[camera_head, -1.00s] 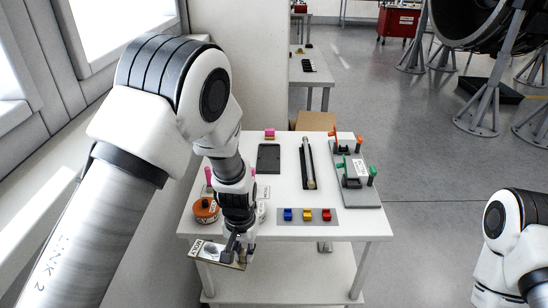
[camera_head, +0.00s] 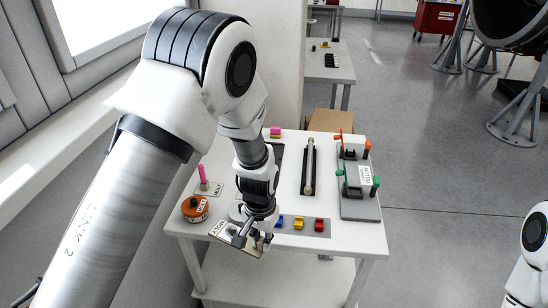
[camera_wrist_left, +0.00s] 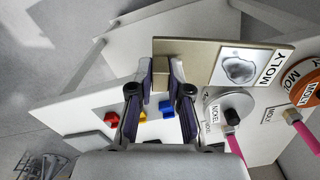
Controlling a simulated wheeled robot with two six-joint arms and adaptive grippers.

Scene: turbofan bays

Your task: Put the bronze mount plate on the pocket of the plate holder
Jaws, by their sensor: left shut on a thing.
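The bronze mount plate (camera_head: 224,233) is a flat tan plate bearing a grey patch and a MOLY label. It is tilted at the table's front left edge, and it also shows in the left wrist view (camera_wrist_left: 197,58). My left gripper (camera_head: 254,242) is shut on it; in the left wrist view the fingertips (camera_wrist_left: 163,72) meet one end of the plate. A dark flat rectangle (camera_head: 280,153) on the table is mostly hidden behind my left arm. I cannot tell whether it is the plate holder's pocket. My right gripper is out of view.
An orange MOLY tin (camera_head: 195,208) and a pink-handled brush (camera_head: 203,174) stand left of the gripper. Blue, yellow and red blocks (camera_head: 319,224) sit on a grey strip to its right. A clamp fixture (camera_head: 360,205) and a dark slotted holder (camera_head: 308,168) stand further right.

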